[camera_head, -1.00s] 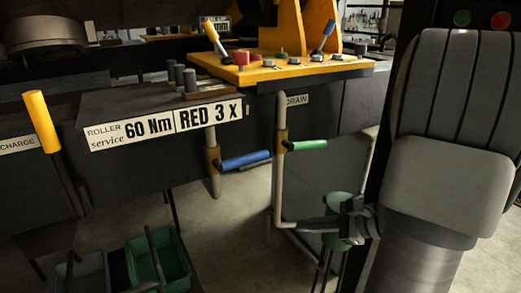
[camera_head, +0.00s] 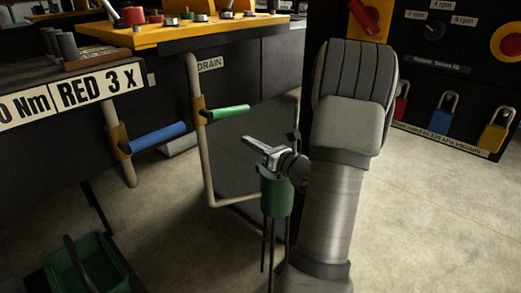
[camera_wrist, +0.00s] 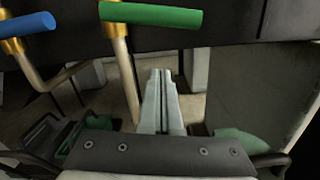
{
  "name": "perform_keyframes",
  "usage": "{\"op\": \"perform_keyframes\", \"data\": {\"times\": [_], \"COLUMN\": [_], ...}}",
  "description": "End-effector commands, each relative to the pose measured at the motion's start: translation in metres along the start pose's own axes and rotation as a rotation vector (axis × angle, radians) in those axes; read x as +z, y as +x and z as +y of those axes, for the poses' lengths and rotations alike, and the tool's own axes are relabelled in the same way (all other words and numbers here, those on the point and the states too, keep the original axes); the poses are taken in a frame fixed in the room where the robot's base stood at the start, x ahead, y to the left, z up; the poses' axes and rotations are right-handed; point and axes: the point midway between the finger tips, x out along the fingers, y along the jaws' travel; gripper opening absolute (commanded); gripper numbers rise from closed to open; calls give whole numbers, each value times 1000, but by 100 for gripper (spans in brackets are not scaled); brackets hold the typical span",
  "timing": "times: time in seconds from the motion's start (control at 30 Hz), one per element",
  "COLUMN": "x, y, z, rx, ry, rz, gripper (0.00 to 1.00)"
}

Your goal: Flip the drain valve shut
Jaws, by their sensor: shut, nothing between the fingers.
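A valve with a green lever (camera_head: 228,112) sits on a beige vertical pipe beside the DRAIN label (camera_head: 209,65). The lever sticks out sideways to the right from its brass body (camera_head: 198,110), nearly level. In the wrist view the green lever (camera_wrist: 152,15) crosses the top, with the pipe running down from it. My gripper (camera_head: 252,143) is below and a little to the right of the lever in the head view, apart from it. Its fingers (camera_wrist: 160,75) are shut and empty, pointing toward the area below the lever.
A blue-handled valve (camera_head: 158,137) stands on a second pipe to the left; its lever also shows in the wrist view (camera_wrist: 27,24). A green stool-like stand (camera_head: 276,193) is behind my wrist. A green bin (camera_head: 88,270) lies lower left. A padlocked panel (camera_head: 440,75) stands right.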

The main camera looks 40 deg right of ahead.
Motion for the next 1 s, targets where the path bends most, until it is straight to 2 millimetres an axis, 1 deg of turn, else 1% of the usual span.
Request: {"op": "perform_keyframes", "data": {"times": [0.03,0.17,0.2,0.3,0.43,0.6,0.87,1.0], "x": [-2,-2,7,22,34,39,39,47], "y": [12,38,39,42,45,46,46,46], "z": [1,1,0,0,0,0,0,-2], "rx": [4,4,0,0,0,0,0,5], "ry": [-1,-2,-5,-5,-2,0,-2,-92], "rz": [-1,0,-3,-2,0,0,1,0], "gripper": [0,0,0,0,0,0,0,0]}}
